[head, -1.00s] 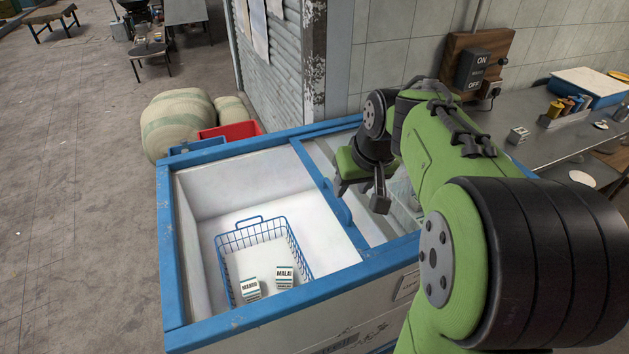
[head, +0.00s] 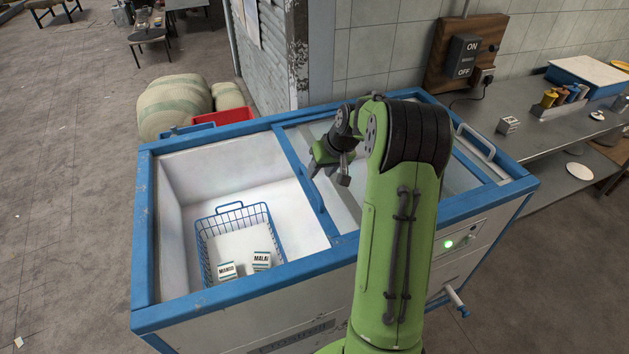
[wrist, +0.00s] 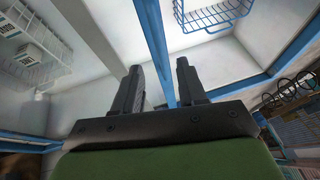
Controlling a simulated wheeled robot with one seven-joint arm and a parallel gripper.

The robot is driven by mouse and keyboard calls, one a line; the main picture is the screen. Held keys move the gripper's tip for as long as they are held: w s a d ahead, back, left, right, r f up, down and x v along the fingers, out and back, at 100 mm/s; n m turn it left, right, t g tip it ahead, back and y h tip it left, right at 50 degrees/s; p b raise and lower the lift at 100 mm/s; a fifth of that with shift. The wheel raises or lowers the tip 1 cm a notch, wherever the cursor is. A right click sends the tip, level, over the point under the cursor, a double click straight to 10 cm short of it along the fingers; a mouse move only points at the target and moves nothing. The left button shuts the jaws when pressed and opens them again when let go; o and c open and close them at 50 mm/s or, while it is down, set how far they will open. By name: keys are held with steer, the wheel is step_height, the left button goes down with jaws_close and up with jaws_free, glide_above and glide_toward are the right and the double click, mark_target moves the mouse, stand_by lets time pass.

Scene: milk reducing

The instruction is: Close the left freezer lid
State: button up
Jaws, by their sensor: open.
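The blue-framed chest freezer (head: 215,302) stands in front of me in the head view. Its left bay is open and shows white walls. The left lid (head: 320,203) appears slid over to the right side, with its blue edge and curved blue handle (head: 312,185) near the middle of the freezer. My gripper (head: 328,176) is above the freezer beside that handle, apart from it as far as I can tell. In the wrist view its two dark fingers (wrist: 163,84) are spread with nothing between them, and a blue bar (wrist: 157,45) runs behind them.
A blue wire basket (head: 204,246) in the left bay holds cartons marked Mango (head: 227,270) and Malai (head: 262,261). Sacks (head: 175,105) and a red crate (head: 224,117) sit behind the freezer. A counter (head: 535,135) stands at the right.

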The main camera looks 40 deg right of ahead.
mark_target(312, 182)
steer(key=x, duration=0.5)
steer(key=shift+w+f, duration=0.1)
steer(key=shift+f, duration=0.1)
steer(key=shift+a, duration=0.1)
jaws_close()
